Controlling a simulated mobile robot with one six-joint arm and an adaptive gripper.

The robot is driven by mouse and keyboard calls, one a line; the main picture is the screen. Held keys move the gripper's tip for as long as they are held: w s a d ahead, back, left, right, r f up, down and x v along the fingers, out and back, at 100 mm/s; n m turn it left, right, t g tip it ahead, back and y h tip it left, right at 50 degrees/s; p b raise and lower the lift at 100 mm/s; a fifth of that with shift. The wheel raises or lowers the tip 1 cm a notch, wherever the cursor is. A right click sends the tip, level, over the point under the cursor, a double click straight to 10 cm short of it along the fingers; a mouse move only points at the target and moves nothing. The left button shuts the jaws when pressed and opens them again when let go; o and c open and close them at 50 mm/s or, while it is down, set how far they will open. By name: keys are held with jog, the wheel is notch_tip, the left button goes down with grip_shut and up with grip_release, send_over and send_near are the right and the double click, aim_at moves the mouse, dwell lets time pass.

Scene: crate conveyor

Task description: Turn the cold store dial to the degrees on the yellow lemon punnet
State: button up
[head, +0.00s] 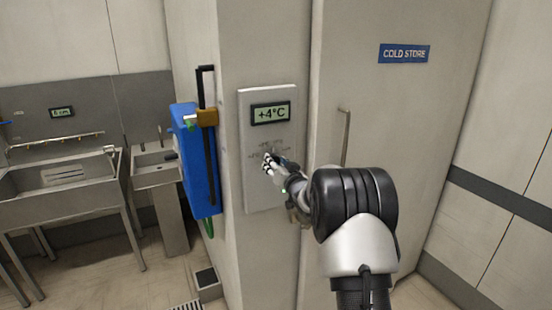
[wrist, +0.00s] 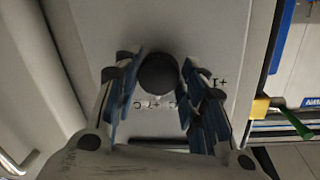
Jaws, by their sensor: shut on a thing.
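The cold store dial panel (head: 257,192) is a pale plate on the wall, with a display (head: 271,113) reading +4°C. Below the display are small printed markings, too small to read fully. My gripper (head: 274,163) is at the panel and covers most of the dial in the head view. In the wrist view the dial's dark round knob (wrist: 158,74) sits between my two fingers, which are shut on it. Part of the markings around the knob shows there, upside down. The yellow lemon punnet is not in view.
The cold store door with a blue sign (head: 404,53) and a vertical handle (head: 346,137) is right of the panel. A blue box-like unit (head: 194,160) hangs on the wall corner at left. Steel sinks (head: 62,187) stand further left.

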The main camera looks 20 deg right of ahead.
jog(key=m+p, duration=0.3)
jog(key=m+y+p, duration=0.1)
jog(key=m+p, duration=0.2)
jog(key=m, duration=0.1)
jog(key=m+p, duration=0.3)
jog(key=p, duration=0.1)
jog(key=shift+r+g+y, duration=0.3)
jog(key=shift+m, duration=0.3)
jog(key=o, duration=1.1)
jog(key=shift+f, duration=0.1)
jog(key=shift+c, duration=0.2)
jog(key=s, duration=0.4)
jog(key=s+r, duration=0.1)
jog(key=s, duration=0.7)
jog(key=shift+d+r, duration=0.2)
jog(key=shift+d, duration=0.05)
jog(key=shift+w, duration=0.1)
